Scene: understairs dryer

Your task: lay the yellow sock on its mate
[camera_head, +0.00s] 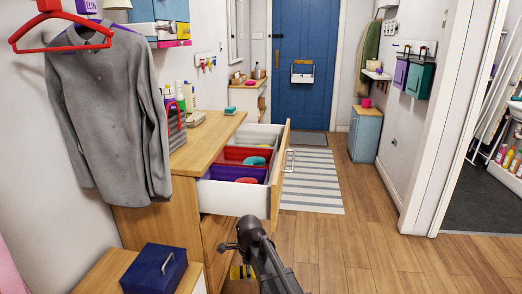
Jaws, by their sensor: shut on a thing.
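No second yellow sock can be made out.
The open drawer (232,197) holds a red bin (229,154) with a teal item (254,161) and a purple bin (221,172) with a pinkish-red item (246,180). A blue box (153,270) stands at lower left. Wooden floor (370,235) is clear on the right.

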